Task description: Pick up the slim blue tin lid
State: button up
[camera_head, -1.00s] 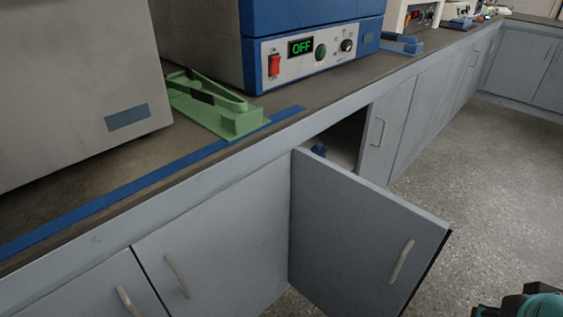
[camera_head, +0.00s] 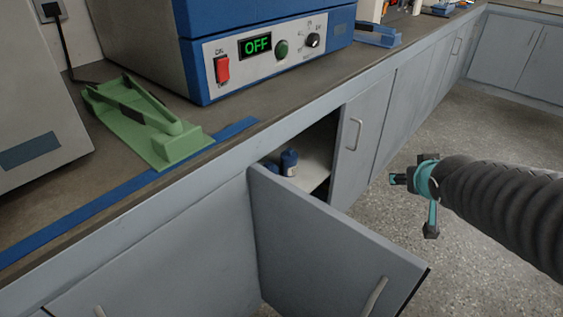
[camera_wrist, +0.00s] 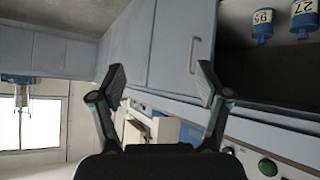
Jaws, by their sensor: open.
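I cannot make out a slim blue tin lid for certain in either view. Inside the open cabinet, a dark blue container (camera_head: 289,162) stands on the pale shelf (camera_head: 315,170). A smaller dark blue thing sits left of it, partly hidden by the door. In the wrist view, two blue containers with white numbered labels show at the upper right, one at the left (camera_wrist: 264,25) and one at the right (camera_wrist: 302,20). My gripper (camera_head: 412,204) is open and empty, right of the cabinet opening and outside it. Its spread fingers also show in the wrist view (camera_wrist: 160,82).
The open cabinet door (camera_head: 330,245) swings out toward me, below and left of my gripper. The counter above holds a green tool (camera_head: 150,125) and a blue-and-grey machine (camera_head: 265,60) reading OFF. The floor (camera_head: 440,130) right of the cabinets is clear.

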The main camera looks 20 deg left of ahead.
jog(key=w+a+f+n+y, duration=0.2)
jog(key=w+a, duration=0.1)
jog(key=a, duration=0.4)
jog(key=w+a+f+n+y, duration=0.1)
jog(key=w+a+f+y, duration=0.15)
jog(key=a, duration=0.45)
jog(key=n+g+y, duration=0.3)
jog(key=n+y, duration=0.1)
jog(key=y, duration=0.1)
send_near(268, 165)
jog(key=x, duration=0.7)
jog(key=shift+w+d+f, duration=0.2)
jog(key=shift+w+d, duration=0.05)
jog(key=shift+w, duration=0.1)
jog(key=shift+x, duration=3.05)
jog(key=shift+s, duration=0.1)
jog(key=shift+c, duration=0.2)
jog(key=c, duration=1.2)
grip_shut()
jog(key=shift+f, duration=0.1)
